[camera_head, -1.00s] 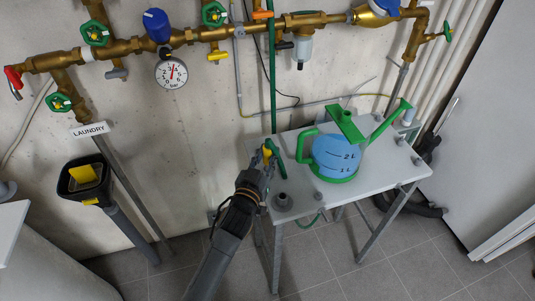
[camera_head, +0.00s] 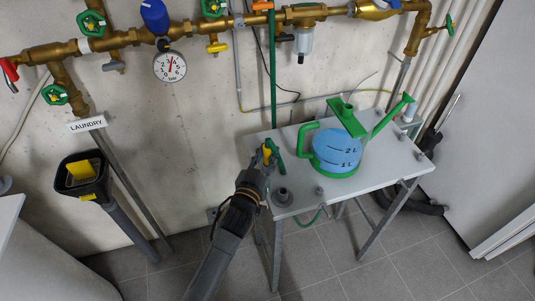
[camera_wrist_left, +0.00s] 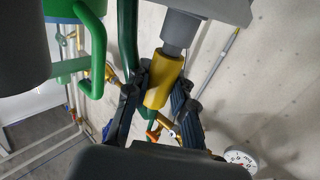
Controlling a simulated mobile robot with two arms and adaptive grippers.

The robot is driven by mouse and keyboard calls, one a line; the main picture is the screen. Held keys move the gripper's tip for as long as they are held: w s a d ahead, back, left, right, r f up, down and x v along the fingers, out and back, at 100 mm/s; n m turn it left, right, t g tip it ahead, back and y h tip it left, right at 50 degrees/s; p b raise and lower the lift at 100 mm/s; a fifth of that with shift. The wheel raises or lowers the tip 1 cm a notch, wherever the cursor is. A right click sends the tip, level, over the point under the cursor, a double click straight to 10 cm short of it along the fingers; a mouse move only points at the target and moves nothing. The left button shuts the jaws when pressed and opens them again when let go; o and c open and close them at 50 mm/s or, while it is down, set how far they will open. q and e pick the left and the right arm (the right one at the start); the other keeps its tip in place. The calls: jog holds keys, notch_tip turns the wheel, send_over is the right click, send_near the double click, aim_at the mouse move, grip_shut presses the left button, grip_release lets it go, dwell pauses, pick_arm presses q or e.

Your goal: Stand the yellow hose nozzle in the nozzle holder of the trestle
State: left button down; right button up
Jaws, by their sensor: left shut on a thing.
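My left gripper (camera_head: 268,157) is shut on the yellow hose nozzle (camera_head: 267,154), above the left part of the white trestle table (camera_head: 322,201). In the left wrist view the yellow nozzle body (camera_wrist_left: 165,79) sits between the two dark fingers. A grey section (camera_wrist_left: 180,32) adjoins its upper end in that picture; I cannot tell where the nozzle ends there. The right gripper is not in view.
A blue and green watering can (camera_head: 336,151) stands right of the gripper on the table. A green curved piece (camera_head: 279,162) is close beside the gripper. Brass pipes with a gauge (camera_head: 170,66) run along the wall.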

pick_arm(q)
jog(key=c, duration=1.1)
grip_release()
jog(key=shift+f, duration=0.15)
jog(key=shift+o, duration=0.2)
jog(key=shift+s, duration=0.1)
jog(key=v, duration=1.2)
jog(key=shift+a, duration=0.15)
